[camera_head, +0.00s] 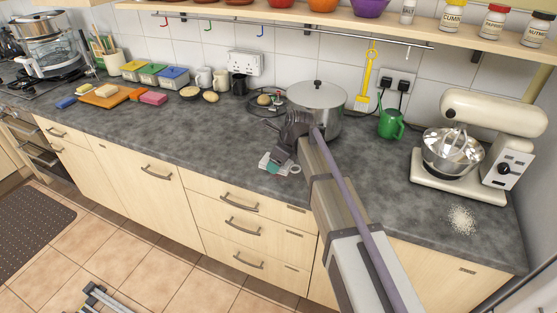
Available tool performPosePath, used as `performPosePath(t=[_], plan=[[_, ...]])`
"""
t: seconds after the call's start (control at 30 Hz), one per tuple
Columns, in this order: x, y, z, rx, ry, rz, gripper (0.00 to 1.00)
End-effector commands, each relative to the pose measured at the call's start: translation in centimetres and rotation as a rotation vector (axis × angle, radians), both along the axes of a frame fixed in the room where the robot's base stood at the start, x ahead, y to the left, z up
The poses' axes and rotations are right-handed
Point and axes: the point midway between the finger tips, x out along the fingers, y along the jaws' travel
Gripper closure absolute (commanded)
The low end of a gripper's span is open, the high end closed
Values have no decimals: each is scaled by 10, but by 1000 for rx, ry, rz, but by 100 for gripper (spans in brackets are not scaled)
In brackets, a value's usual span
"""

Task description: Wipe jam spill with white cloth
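My gripper (279,155) is low over the worktop, in front of the steel pot, at the middle of the view. A small white item with a teal patch (268,165) lies on the worktop just below and left of the fingers. It may be the white cloth, but it is too small to be sure. I cannot tell whether the fingers touch it or are open. A small pale ring-like thing (295,169) shows to its right. I cannot make out a jam spill; my arm hides part of the worktop.
The steel pot (316,108) stands close behind my gripper. A green watering can (391,124), a cream stand mixer (480,130) and white grains (462,220) are to the right. Mugs, tins and a board are left. The worktop (190,140) left of my gripper is clear.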

Motion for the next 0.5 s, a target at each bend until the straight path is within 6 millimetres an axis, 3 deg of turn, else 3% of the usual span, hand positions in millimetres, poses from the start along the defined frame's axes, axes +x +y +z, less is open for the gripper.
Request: performPosePath(t=[0.03,0.5], plan=[[0,0,-10,0,0,1,49],[-1,4,-52,-1,0,5,49]])
